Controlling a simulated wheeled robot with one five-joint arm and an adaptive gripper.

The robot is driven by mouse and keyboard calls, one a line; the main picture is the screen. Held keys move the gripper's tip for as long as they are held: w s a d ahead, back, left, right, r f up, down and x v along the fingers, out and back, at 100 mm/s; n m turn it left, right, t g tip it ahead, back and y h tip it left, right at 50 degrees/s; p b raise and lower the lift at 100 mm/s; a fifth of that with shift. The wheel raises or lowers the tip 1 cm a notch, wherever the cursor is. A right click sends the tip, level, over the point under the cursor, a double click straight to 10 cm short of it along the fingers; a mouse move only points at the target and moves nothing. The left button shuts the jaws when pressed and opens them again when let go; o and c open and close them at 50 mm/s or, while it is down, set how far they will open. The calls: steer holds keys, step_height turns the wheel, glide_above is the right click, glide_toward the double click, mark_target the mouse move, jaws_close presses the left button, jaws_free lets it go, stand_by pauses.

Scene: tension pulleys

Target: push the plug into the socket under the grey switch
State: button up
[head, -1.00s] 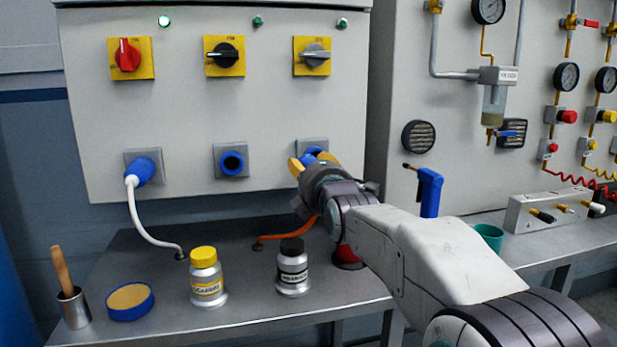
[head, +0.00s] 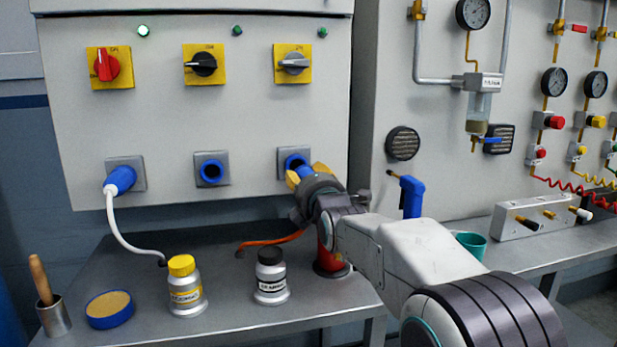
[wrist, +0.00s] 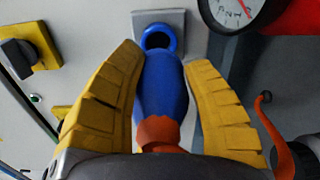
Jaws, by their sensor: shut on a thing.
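The grey switch (head: 293,64) sits on a yellow plate at the right of the cabinet. Below it is a socket (head: 291,158) with a blue ring on a grey plate. My gripper (head: 306,174) is in front of this socket, at its lower right. In the wrist view its yellow fingers are shut on the sides of a blue plug (wrist: 162,88) with an orange tail. The plug's tip is just below a blue-ringed socket (wrist: 158,38), whose dark opening still shows. Whether the tip touches the ring I cannot tell. In the head view the fingers mostly hide the plug.
A plug with a white cable (head: 122,180) fills the left socket; the middle socket (head: 211,171) is empty. The orange cable (head: 272,240) runs low over the bench. A black-capped bottle (head: 270,278) and a yellow-capped bottle (head: 185,284) stand below. A blue-handled tool (head: 411,196) is at right.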

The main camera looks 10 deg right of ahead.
steer(key=shift+w+r+p, duration=0.15)
steer(key=shift+w+p, duration=0.75)
steer(key=shift+w, duration=0.45)
steer(key=shift+w+p, duration=0.3)
steer(key=shift+w, duration=0.6)
steer(key=shift+w+b, duration=0.2)
steer(key=shift+b, duration=0.1)
steer(key=shift+w+p, duration=0.6)
steer(key=shift+w, duration=0.6)
stand_by(1.2)
steer(key=o, duration=1.3)
steer(key=shift+f, duration=0.2)
steer(key=shift+s, duration=0.15)
